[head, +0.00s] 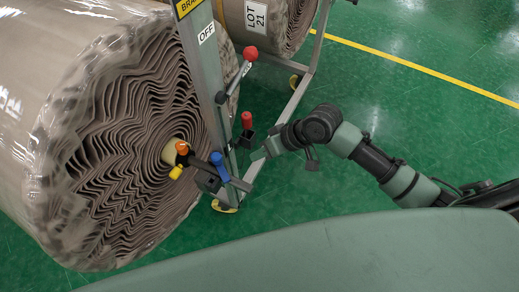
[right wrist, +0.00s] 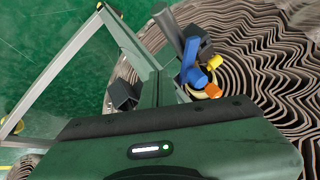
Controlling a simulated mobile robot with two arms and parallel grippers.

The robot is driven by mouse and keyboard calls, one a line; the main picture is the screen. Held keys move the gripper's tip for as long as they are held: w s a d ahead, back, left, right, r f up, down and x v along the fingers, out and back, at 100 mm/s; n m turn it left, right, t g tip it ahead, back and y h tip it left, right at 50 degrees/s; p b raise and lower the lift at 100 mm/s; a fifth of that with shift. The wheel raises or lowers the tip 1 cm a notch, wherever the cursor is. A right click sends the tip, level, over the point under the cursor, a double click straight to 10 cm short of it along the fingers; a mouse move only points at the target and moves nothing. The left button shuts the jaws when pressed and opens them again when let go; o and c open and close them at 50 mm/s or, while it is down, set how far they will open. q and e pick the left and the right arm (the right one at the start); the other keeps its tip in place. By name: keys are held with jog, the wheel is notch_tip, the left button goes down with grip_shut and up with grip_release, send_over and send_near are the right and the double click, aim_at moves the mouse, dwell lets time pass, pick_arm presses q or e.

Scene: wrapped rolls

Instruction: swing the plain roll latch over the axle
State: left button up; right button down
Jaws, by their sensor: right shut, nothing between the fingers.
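The plain roll (head: 130,140), large, brown and film-wrapped, fills the left of the head view. Its pale axle end (head: 170,152) sits at the centre of the wavy layers. By the axle are a dark lever with an orange tip (head: 182,147), a yellow knob (head: 176,172) and a blue handle (head: 217,160). In the right wrist view, the blue handle (right wrist: 188,58), yellow knob (right wrist: 214,62) and orange tip (right wrist: 212,91) cluster near the roll's centre. I cannot tell which part is the latch. My left gripper is out of view.
The grey stand upright (head: 202,70) carries an OFF label and a red-ball lever (head: 250,54). A red handle (head: 246,120) stands just above my right gripper. A second roll (head: 285,22), tagged LOT 21, is behind. Green floor (head: 400,100) is clear at right.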

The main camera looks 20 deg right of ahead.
aim_at(219, 164)
jog(key=a+f+p, duration=0.2)
jog(key=a+f, duration=0.2)
jog(key=a, duration=0.3)
jog(key=shift+w+f, duration=0.3)
jog(key=shift+w, duration=0.15)
jog(key=shift+a, duration=0.1)
